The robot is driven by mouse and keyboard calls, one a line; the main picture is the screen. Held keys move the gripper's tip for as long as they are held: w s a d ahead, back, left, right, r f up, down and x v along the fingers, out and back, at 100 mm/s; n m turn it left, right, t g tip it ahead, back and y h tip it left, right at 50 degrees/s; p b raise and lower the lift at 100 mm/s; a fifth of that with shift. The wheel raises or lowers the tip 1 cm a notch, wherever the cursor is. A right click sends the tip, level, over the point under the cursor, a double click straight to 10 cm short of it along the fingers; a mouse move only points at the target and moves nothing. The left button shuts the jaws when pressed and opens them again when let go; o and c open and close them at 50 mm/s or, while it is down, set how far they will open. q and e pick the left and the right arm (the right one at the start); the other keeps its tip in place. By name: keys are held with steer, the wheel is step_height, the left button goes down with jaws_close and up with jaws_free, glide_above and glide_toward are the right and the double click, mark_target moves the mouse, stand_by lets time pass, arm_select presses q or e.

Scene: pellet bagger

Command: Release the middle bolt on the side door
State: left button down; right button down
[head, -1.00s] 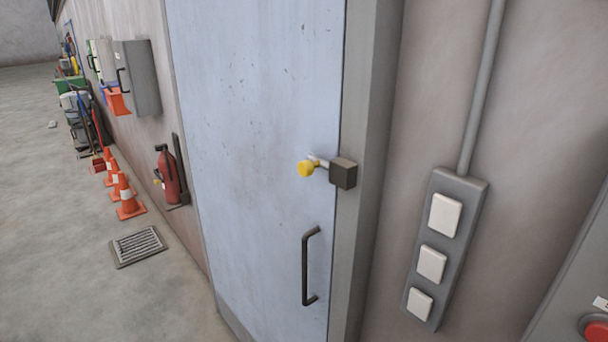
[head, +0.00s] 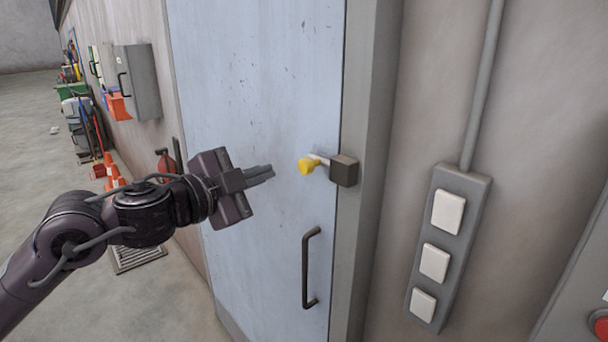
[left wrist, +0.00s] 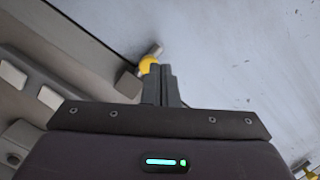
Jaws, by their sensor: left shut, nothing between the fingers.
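The side door (head: 255,110) is pale blue and stands shut in its grey frame. The bolt has a yellow knob (head: 307,165) on a light rod that runs into a dark block (head: 344,170) at the door's right edge. My left gripper (head: 272,171) is shut and empty, a little to the left of the yellow knob and apart from it. In the left wrist view the yellow knob (left wrist: 147,64) shows just beyond the closed fingers (left wrist: 159,72), which hide part of it. My right gripper is not in view.
A black door handle (head: 306,268) is below the bolt. A grey switch panel (head: 449,240) with white buttons is on the wall to the right. A fire extinguisher (head: 165,164) and orange cones (head: 111,165) are at the left, partly behind my arm.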

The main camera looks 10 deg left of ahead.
mark_target(305, 171)
arm_select(q)
steer(key=s+d+r+m, duration=0.2)
steer(key=s+d+m, duration=0.2)
steer(key=s, duration=0.5)
steer(key=shift+s+d+r+h, duration=0.15)
steer(key=shift+d+r+h, duration=0.15)
steer(key=shift+d+h, duration=0.1)
steer(key=p+x, duration=0.2)
steer(key=x, duration=0.8)
steer(key=shift+d+f+p, duration=0.1)
steer(key=shift+p, duration=0.25)
steer(key=shift+w+a+f+g, duration=0.15)
steer(key=shift+w+a+f, duration=0.15)
steer(key=shift+w+a, duration=0.3)
steer(key=shift+w+a+f+g, duration=0.15)
steer(key=shift+w+a+f, duration=0.15)
steer(key=shift+w+a, duration=0.25)
steer(key=shift+w+a+f+p, duration=0.1)
steer(key=shift+w+a+p, duration=0.05)
steer(key=shift+a+p, duration=0.2)
steer(key=shift+d, duration=0.1)
